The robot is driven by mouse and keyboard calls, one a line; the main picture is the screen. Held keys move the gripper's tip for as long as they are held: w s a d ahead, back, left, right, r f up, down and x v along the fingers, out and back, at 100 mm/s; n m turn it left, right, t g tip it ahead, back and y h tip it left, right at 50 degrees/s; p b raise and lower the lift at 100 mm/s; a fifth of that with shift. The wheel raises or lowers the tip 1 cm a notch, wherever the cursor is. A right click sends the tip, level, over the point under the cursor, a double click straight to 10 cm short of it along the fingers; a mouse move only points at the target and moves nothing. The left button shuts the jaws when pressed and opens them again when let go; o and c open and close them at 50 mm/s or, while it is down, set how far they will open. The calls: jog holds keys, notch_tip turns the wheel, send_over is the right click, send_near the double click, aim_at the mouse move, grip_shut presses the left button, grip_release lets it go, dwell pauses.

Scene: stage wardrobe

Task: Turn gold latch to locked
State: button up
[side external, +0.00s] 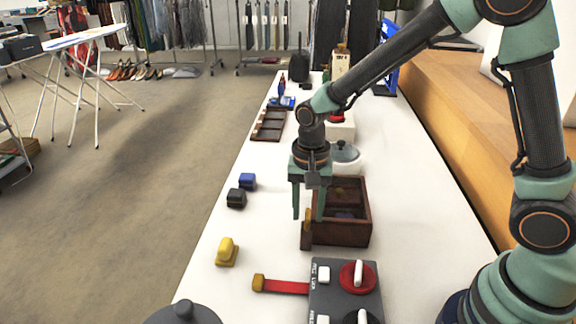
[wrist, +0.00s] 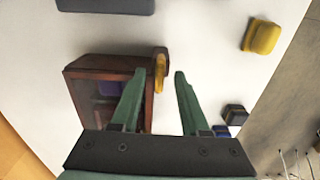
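A gold-brown latch (side external: 306,229) stands at the near left corner of a dark wooden box (side external: 343,234). In the wrist view the latch (wrist: 161,70) projects beside the box (wrist: 88,75) and appears between the fingertips. My gripper (side external: 307,217) points down just above the latch, with its fingers apart. The wrist view also shows the gripper (wrist: 159,74) open. Whether a finger touches the latch cannot be told. The box is open on top, with a dark blue item inside that shows in the wrist view.
A grey panel (side external: 331,297) with a red gold-tipped lever (side external: 284,286) and knobs lies in front. A yellow block (side external: 226,252), a black block (side external: 236,198) and a blue block (side external: 248,181) stand left. A lidded pot (side external: 346,158) is behind the box.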

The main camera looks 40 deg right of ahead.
aim_at(308, 214)
jog(key=shift+r, duration=0.1)
notch_tip(308, 214, up, 12)
dwell(0.5)
jog(key=s+d+r+n+t, duration=0.4)
jog(key=s+d+n+t, duration=0.1)
jog(key=s+d+n, duration=0.3)
jog(key=shift+s+d+r+n+t, duration=0.2)
jog(key=shift+s+d+n+t, duration=0.15)
jog(key=shift+s+n, duration=0.25)
dwell(0.8)
